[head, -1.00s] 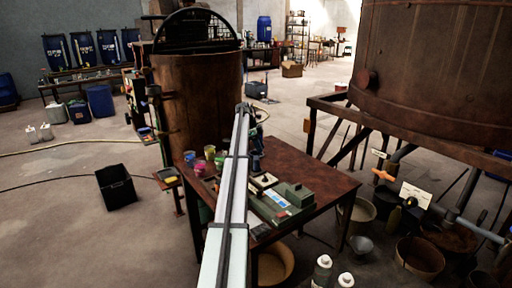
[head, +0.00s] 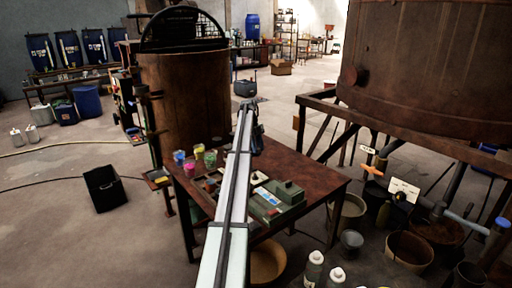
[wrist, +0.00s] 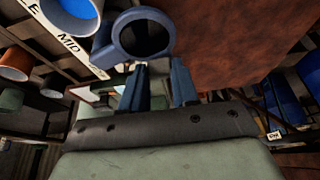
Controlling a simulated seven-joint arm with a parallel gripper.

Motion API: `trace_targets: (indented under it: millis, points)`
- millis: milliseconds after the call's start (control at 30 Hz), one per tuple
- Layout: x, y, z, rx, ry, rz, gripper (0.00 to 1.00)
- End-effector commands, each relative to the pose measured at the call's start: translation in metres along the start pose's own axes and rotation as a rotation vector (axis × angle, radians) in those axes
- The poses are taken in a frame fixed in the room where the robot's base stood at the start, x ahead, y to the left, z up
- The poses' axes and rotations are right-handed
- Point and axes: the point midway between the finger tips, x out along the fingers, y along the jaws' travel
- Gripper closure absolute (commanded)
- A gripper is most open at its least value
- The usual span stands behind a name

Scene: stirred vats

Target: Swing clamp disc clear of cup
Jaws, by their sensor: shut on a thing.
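In the wrist view my gripper (wrist: 160,78) has its two blue-grey fingers around something narrow, with a visible gap between them. A blue-grey round piece with a dark middle (wrist: 143,35), which looks like the clamp disc, lies right at the fingertips, with a short arm towards the lower left. Exactly where the fingers grip it is hard to see. I cannot make out the cup under it. In the head view my gripper (head: 257,140) is a small dark shape over the table, partly behind my arm.
The brown table (head: 305,172) carries green cases (head: 276,202) and several coloured pots (head: 189,170) at its left. A rusty vat (head: 185,100) stands behind, a larger vat (head: 430,70) at right. Blue (wrist: 70,10) and orange (wrist: 14,62) pots show in the wrist view.

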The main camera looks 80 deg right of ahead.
Motion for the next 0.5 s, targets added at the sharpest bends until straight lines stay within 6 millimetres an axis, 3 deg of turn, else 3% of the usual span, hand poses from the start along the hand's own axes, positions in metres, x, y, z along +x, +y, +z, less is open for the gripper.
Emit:
trace_targets:
  millis: [500]
  points:
    - [0.0012, 0.0003, -0.0026, 0.045, -0.002, 0.018, 1.0]
